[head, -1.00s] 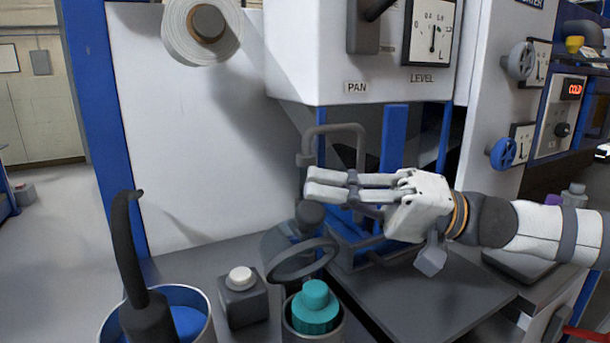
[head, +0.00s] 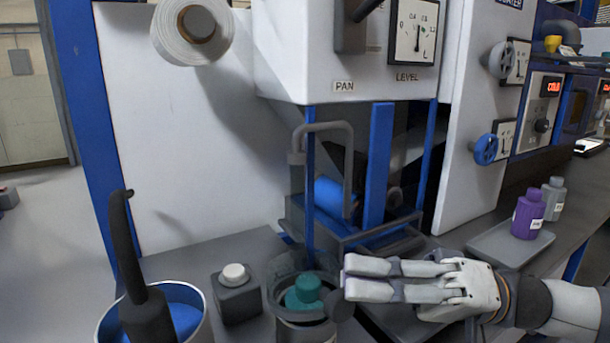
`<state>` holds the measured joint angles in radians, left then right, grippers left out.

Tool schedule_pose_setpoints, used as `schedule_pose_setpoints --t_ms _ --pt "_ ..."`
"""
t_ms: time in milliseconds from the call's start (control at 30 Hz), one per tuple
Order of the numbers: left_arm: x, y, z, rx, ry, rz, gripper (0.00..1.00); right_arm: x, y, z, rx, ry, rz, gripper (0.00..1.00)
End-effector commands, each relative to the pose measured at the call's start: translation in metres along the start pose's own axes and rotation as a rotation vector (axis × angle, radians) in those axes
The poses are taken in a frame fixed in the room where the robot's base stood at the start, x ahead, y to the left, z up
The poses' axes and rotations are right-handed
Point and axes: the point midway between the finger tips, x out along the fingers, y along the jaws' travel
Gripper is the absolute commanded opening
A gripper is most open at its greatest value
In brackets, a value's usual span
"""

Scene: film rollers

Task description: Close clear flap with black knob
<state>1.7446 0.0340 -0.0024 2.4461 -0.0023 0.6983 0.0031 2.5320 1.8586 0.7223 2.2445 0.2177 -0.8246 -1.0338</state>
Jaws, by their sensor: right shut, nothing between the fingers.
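The clear flap (head: 283,268) is a round see-through disc with a grey rim. It lies over or against the cup (head: 306,331) that holds a teal-capped bottle (head: 305,293), and the teal shows near it. I cannot tell whether it rests flat. Its black knob (head: 341,306) appears at the flap's right side, partly behind my fingertips. My right gripper (head: 347,278) is shut and empty, its fingers pointing left, right beside the knob; contact is unclear. My left gripper is not in view.
A blue roller (head: 334,196) sits in the frame behind. Purple (head: 528,215) and grey bottles (head: 553,198) stand on a tray at right.

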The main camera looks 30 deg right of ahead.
Motion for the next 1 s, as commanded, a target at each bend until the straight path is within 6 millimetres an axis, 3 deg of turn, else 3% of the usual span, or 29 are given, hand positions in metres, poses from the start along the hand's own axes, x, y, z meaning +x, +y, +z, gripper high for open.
schedule_pose_setpoints --t_ms 400,1000 --pt "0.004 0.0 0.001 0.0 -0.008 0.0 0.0 -0.008 0.01 0.016 0.0 0.0 0.0 0.0" --pt "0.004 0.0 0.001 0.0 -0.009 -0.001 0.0 -0.009 0.011 0.017 0.0 0.0 0.0 0.0"
